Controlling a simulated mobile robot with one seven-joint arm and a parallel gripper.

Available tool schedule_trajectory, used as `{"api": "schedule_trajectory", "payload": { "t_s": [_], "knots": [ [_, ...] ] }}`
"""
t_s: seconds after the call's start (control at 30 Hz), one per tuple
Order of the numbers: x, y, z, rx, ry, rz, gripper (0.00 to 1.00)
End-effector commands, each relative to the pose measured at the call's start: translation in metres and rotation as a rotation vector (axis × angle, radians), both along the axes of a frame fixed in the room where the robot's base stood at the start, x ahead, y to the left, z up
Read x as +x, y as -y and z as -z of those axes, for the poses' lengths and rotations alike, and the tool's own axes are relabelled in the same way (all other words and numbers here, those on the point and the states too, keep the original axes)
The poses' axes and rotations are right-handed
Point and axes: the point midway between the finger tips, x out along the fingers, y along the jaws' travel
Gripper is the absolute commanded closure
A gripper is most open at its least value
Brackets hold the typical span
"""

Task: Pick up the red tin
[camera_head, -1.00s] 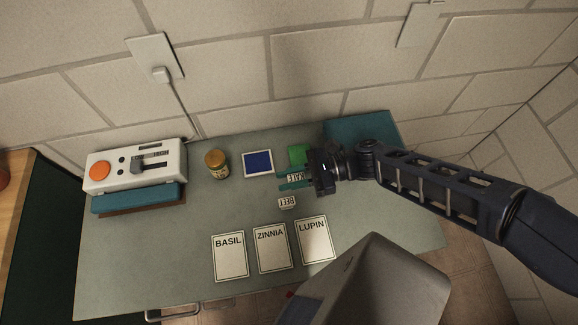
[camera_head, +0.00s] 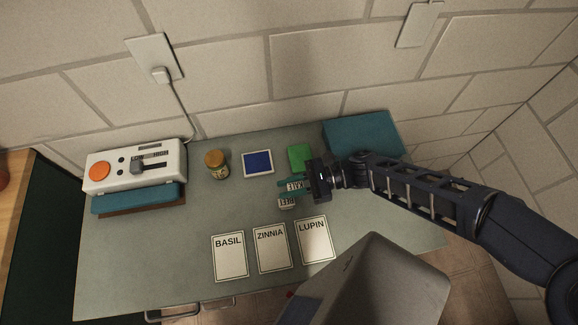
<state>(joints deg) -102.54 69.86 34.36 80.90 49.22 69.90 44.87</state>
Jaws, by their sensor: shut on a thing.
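No red tin can be clearly made out on the bench. A red rounded object (camera_head: 3,178) is cut off by the left edge, on the wooden counter; I cannot tell whether it is a tin. My gripper (camera_head: 291,190) is low over the bench, right of its middle, with teal fingers. It is shut on a small white label piece marked KALE (camera_head: 295,186). A similar piece marked BEET (camera_head: 287,204) is just in front, partly hidden by the fingers.
BASIL (camera_head: 230,262), ZINNIA (camera_head: 272,254) and LUPIN (camera_head: 314,246) cards lie in front. A white control box (camera_head: 135,165) stands left. The bench's left-middle is clear.

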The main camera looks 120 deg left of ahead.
Motion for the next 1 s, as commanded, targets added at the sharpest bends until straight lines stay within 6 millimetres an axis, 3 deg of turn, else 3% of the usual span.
{"api": "schedule_trajectory", "payload": {
  "t_s": [0.4, 0.43, 0.5, 0.53, 0.83, 1.0],
  "knots": [
    [0.0, 0.0, 0.009, 0.001, 0.001, 0.0, 1.0],
    [0.001, 0.0, 0.009, 0.001, 0.002, 0.0, 0.73],
    [0.001, 0.0, 0.009, 0.001, 0.002, -0.001, 0.59],
    [0.001, 0.0, 0.01, 0.0, 0.003, -0.001, 0.57],
    [0.001, 0.001, 0.01, 0.001, 0.005, -0.001, 0.57],
    [0.003, -0.002, -0.004, 0.002, 0.003, 0.001, 0.57]
  ]
}}
